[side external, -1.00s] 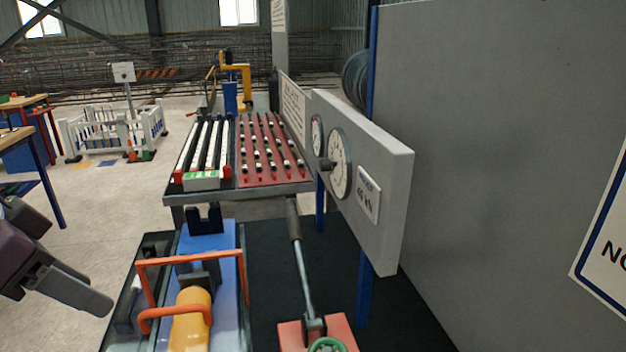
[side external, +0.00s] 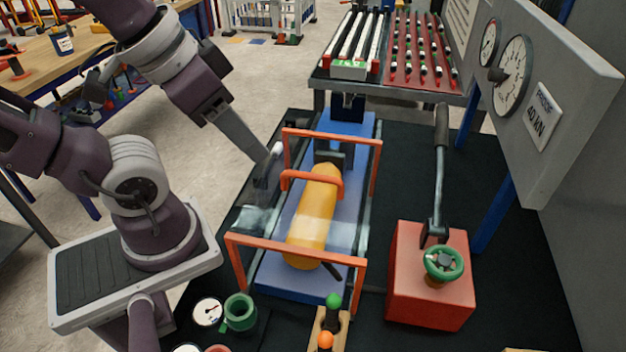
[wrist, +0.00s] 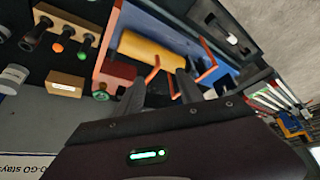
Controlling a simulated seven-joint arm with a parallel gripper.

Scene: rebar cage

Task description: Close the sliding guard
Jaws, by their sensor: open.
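The sliding guard (side external: 362,285) has orange end frames with clear panels between them. It stands around a yellow cylinder (side external: 318,205) on a blue bed (side external: 349,125). An orange handle (side external: 312,180) crosses above the cylinder. In the wrist view the yellow cylinder (wrist: 155,50) and orange bars of the guard (wrist: 205,62) show beyond the fingers. My gripper (side external: 268,160) is at the guard's left side, fingers pointing down toward it; contact cannot be told. The fingers also show in the wrist view (wrist: 160,85), apart with nothing clearly held between them.
A red box (side external: 430,285) with a green handwheel (side external: 444,264) and a long lever (side external: 439,180) stands right of the guard. A gauge panel (side external: 550,75) rises at the right. A green mug-like part (side external: 239,312) and a small wooden stand (side external: 328,330) are in front.

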